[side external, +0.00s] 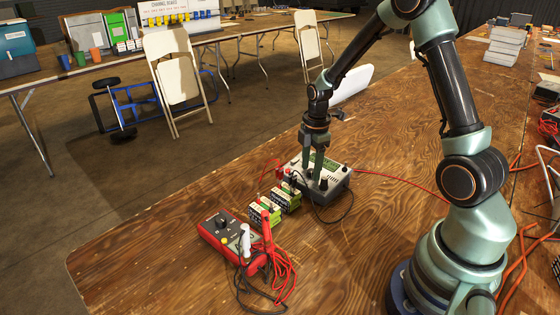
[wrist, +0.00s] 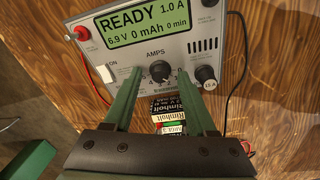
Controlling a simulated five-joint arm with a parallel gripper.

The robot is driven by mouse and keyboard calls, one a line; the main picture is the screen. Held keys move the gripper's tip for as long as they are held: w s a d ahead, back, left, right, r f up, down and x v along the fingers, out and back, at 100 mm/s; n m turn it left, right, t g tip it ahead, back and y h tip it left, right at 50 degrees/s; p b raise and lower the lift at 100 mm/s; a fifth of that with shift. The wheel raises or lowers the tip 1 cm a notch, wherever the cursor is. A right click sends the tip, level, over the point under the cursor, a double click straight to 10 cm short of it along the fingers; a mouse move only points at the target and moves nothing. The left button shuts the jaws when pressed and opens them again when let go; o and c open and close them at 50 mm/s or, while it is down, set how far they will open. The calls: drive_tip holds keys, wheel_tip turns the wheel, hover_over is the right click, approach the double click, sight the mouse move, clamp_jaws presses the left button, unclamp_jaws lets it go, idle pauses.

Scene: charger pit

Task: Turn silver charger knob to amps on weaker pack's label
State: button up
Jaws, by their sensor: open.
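The silver-grey charger (side external: 333,185) lies on the wooden table. In the wrist view its green screen (wrist: 146,22) reads READY, 1.0 A, 6.9 V, 0 mAh, 0 min. Its dark AMPS knob (wrist: 159,71) sits below the screen; its pointer is too small to read. My gripper (wrist: 157,75) is open, with one fingertip on each side of the knob; I cannot tell if they touch it. In the side view my gripper (side external: 313,180) is down over the charger. Two packs, the nearer (side external: 264,212) and the farther (side external: 286,198), stand beside it. A Rimholt label (wrist: 165,108) shows between my fingers; its small print is unclear.
A round part marked 15 A (wrist: 206,74) is right of the knob on the panel. A red multimeter (side external: 228,233) with tangled leads (side external: 275,268) lies near the packs. A red cable (side external: 395,182) runs from the charger. The table's front left is clear.

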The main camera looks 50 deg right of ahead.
clamp_jaws()
drive_tip(key=shift+m+t, duration=0.4)
drive_tip(key=shift+m, duration=1.8)
unclamp_jaws()
wheel_tip(320, 180, up, 12)
drive_tip(key=s, duration=0.1)
drive_tip(key=shift+s+a, duration=0.25)
